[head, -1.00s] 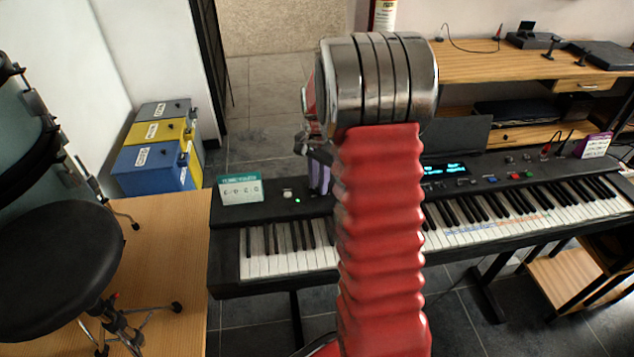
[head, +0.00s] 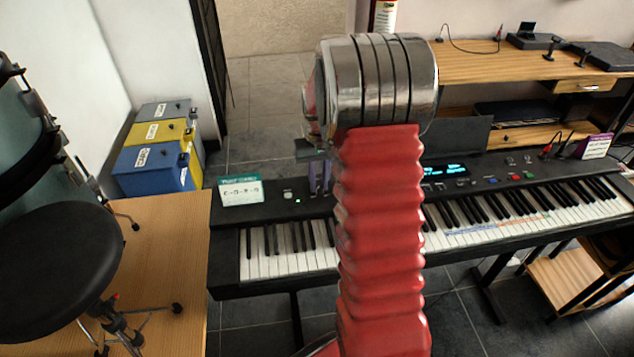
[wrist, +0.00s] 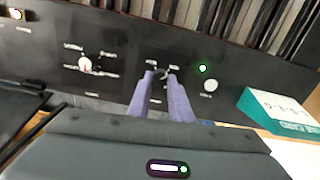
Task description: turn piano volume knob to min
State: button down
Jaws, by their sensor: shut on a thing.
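The black piano (head: 290,287) stands across the middle of the head view, and its control panel fills the upper part of the wrist view (wrist: 120,50). My gripper (wrist: 160,74) has its two purple fingertips at the panel, shut on a small dark knob (wrist: 161,73) with printed marks around it. The fingers mostly cover the knob, and its label and pointer are too blurred to read. In the head view my gripper (head: 319,178) reaches the panel left of my red arm, which hides part of the piano.
A second knob (wrist: 85,64) with a pale pointer sits left of the fingers in the wrist view. A green light (wrist: 203,68) and a white button (wrist: 210,85) are close on the right. A green-edged card (head: 240,191) stands on the piano's left end.

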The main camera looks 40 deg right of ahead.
aim_at(318, 186)
jog(key=n, duration=0.3)
jog(key=shift+w+a, duration=0.1)
jog(key=shift+a, duration=0.05)
jog(key=shift+n, duration=0.4)
jog(key=c, duration=1.6)
grip_release()
jog(key=shift+r, duration=0.65)
notch_tip(318, 186, up, 12)
jog(key=shift+r, duration=0.15)
